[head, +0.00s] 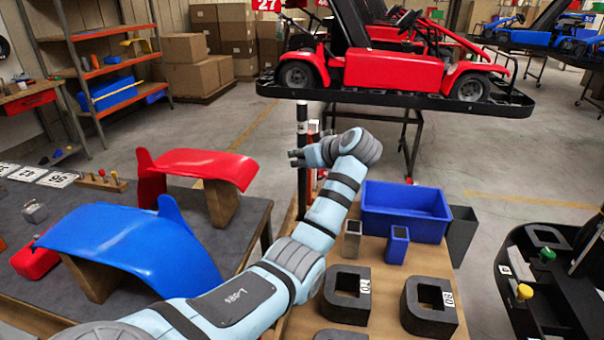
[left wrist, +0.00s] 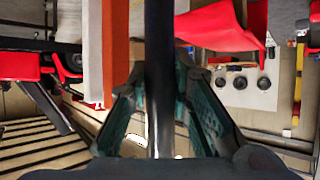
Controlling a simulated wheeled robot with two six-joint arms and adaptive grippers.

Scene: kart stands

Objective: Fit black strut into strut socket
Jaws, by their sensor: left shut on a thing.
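The black strut (head: 302,118) stands about upright in the head view, with a pale band near its top. My left gripper (head: 297,158) is shut on it at mid-length, at the far left edge of the wooden bench. In the left wrist view the strut (left wrist: 159,70) runs between the two fingers of my left gripper (left wrist: 160,115). The strut's lower end is hard to make out against the bench edge. I cannot tell which thing is the strut socket. My right gripper is not in view.
A blue bin (head: 405,225) stands right of my forearm, near a small grey block (head: 352,247) and a small blue block (head: 396,252). A red kart (head: 405,72) stands behind. Blue (head: 130,245) and red (head: 215,165) panels lie left.

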